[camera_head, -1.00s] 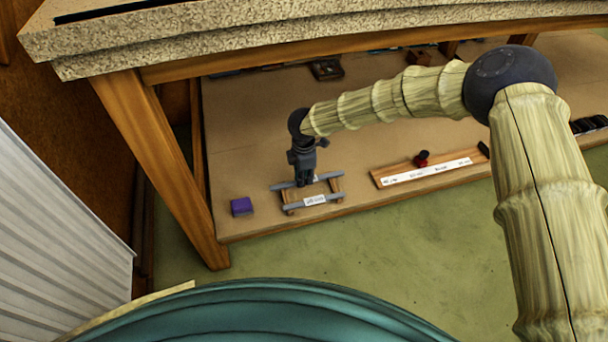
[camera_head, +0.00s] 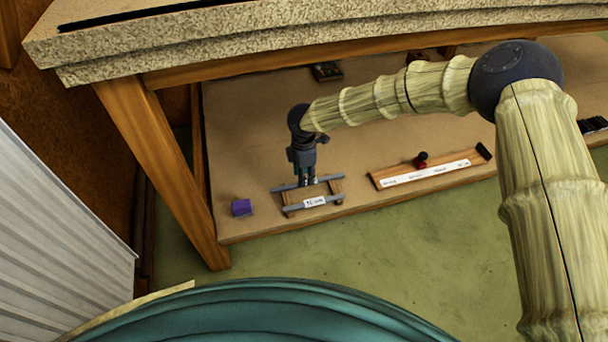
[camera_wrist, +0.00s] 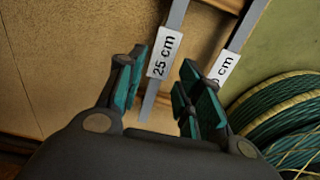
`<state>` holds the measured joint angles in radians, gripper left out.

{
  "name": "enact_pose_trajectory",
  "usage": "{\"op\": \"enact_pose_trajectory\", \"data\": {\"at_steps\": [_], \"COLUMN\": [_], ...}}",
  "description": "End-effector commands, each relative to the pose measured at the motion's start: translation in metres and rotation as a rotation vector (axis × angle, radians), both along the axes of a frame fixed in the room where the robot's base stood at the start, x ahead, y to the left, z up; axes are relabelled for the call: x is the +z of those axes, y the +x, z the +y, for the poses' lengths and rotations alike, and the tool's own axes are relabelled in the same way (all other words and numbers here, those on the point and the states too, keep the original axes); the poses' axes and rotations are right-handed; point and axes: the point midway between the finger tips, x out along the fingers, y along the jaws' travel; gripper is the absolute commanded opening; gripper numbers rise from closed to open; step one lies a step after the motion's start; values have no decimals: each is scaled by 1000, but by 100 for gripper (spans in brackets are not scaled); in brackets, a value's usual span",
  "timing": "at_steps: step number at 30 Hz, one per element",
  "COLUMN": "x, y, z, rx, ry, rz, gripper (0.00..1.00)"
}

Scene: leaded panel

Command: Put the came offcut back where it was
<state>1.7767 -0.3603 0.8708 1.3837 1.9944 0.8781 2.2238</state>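Two grey came strips lie roughly parallel across a small wooden rack (camera_head: 338,198) on the low shelf. The back strip (camera_head: 330,180) also shows in the wrist view (camera_wrist: 177,18), with a "25 cm" label. The front strip (camera_head: 290,210) has a white label; in the wrist view (camera_wrist: 243,32) the right finger partly hides that label. My gripper (camera_head: 307,181) points down at the back strip. In the wrist view my gripper (camera_wrist: 165,62) is open, its teal-padded fingers either side of the back strip, with a gap on the right. I cannot tell which strip is the task's offcut.
A purple block (camera_head: 241,207) sits left of the rack. A wooden board with a white scale (camera_head: 425,174) and a small red-and-black thing (camera_head: 421,160) lie to the right. The stone-edged bench top (camera_head: 330,38) overhangs the shelf; a wooden leg (camera_head: 160,165) stands left.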

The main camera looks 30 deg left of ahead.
Motion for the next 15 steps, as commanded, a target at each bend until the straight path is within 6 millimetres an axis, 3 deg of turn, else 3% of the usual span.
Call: {"op": "enact_pose_trajectory", "data": {"at_steps": [1, 7, 15], "x": [12, 41, 51], "y": [1, 1, 0], "z": [0, 0, 0], "rx": [0, -1, 0], "ry": [1, 0, -1], "rz": [-1, 0, 1], "gripper": [36, 36, 36]}}
